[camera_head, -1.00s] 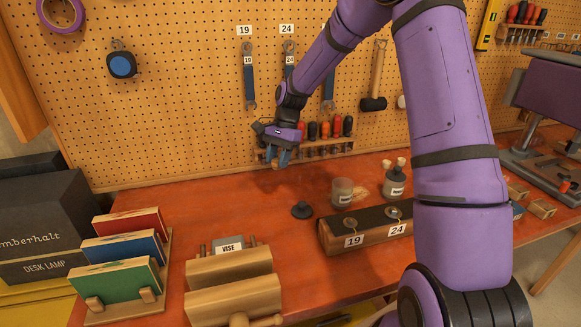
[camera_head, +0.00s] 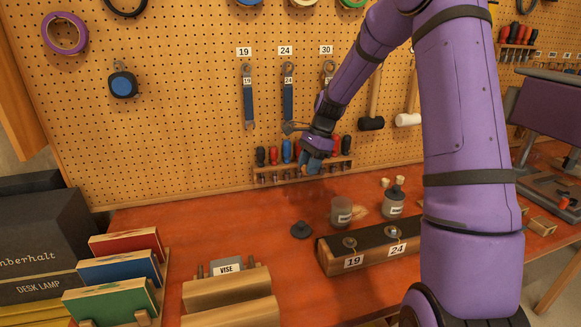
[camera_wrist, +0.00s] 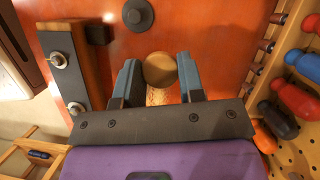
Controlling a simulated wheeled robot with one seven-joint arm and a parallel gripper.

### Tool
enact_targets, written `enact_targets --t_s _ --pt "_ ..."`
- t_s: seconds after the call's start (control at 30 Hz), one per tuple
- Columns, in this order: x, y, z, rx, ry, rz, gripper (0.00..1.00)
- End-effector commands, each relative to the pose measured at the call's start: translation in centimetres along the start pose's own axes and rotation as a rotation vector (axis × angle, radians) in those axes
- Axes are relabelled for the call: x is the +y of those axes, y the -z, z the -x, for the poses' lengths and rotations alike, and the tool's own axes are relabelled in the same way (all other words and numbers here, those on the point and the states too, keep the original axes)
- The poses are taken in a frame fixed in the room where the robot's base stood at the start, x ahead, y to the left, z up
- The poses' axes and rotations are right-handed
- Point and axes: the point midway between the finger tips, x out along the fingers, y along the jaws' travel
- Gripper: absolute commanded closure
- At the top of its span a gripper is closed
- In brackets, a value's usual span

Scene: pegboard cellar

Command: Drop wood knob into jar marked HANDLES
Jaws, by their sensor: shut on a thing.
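The wood knob (camera_wrist: 160,70) is a round tan piece between the blue-grey fingers of my gripper (camera_wrist: 160,80) in the wrist view. My gripper is shut on it. In the head view my gripper (camera_head: 312,166) hangs above the back of the bench, left of and above the jars, and mostly hides the knob. A greyish open jar (camera_head: 341,212) with a white label stands behind the wooden block. A second jar (camera_head: 392,204), dark-topped and labelled, stands to its right. Neither label is readable.
The wooden block (camera_head: 335,264) marked 19 and 24 stands in front of the jars. A dark round lid (camera_head: 301,230) lies left of the jars. A screwdriver rack (camera_head: 285,176) is on the pegboard behind my gripper. Coloured boards and a vise are front left.

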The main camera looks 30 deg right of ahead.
Motion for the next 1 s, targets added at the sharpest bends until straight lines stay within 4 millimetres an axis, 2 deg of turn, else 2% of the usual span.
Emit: enact_targets --t_s 0.2,0.3,0.4,0.63,1.0 --pt "4.6 5.0 3.3 0.000 0.232 -0.582 0.86" --pt "6.2 6.6 4.3 -0.009 0.312 -0.777 0.86" --pt "7.3 7.7 4.9 -0.017 0.363 -0.902 0.86" --pt "8.0 8.6 4.6 -0.023 0.396 -0.985 0.86" --pt "8.0 10.0 1.0 -0.023 0.393 -0.982 0.86"
